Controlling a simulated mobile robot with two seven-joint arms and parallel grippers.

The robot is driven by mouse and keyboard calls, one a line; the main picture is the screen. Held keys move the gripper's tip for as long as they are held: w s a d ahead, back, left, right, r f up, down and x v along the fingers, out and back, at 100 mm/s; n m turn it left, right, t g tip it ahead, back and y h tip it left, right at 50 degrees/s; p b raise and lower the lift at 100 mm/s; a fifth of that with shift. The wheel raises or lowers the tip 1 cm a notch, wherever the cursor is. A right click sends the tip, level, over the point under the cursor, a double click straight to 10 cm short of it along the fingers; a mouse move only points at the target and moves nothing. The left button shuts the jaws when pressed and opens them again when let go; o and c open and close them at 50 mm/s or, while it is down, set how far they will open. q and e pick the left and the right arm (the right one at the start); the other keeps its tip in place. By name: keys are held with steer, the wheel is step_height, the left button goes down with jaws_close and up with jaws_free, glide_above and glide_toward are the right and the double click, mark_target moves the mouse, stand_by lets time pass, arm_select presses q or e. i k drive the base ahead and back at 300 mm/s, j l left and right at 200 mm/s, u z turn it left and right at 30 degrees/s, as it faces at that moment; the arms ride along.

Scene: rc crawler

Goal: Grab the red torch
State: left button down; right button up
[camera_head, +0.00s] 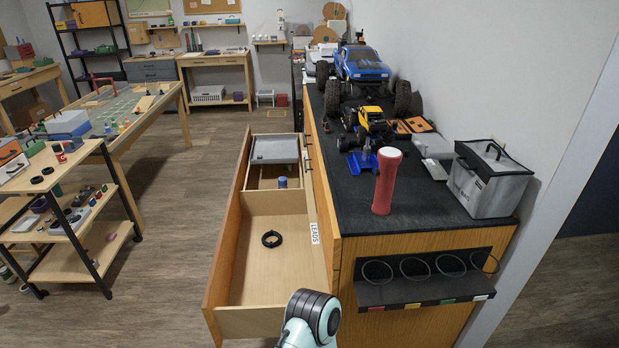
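The red torch (384,192) stands upright on the black counter top (350,220), near its front end. Its head with a pale, whitish top points up. Nothing touches it that I can see. Neither of my grippers shows; only a teal and black link of one of my arms is at the bottom centre, below the open drawer's near end.
A long drawer (284,205) stands open left of the counter, holding a black ring (271,239). A blue stand (362,161), yellow crawler (371,121) and blue truck (361,63) are behind. A ring rack (425,291) juts from the front.

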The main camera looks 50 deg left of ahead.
mark_target(389, 159)
steer(key=u, duration=1.85)
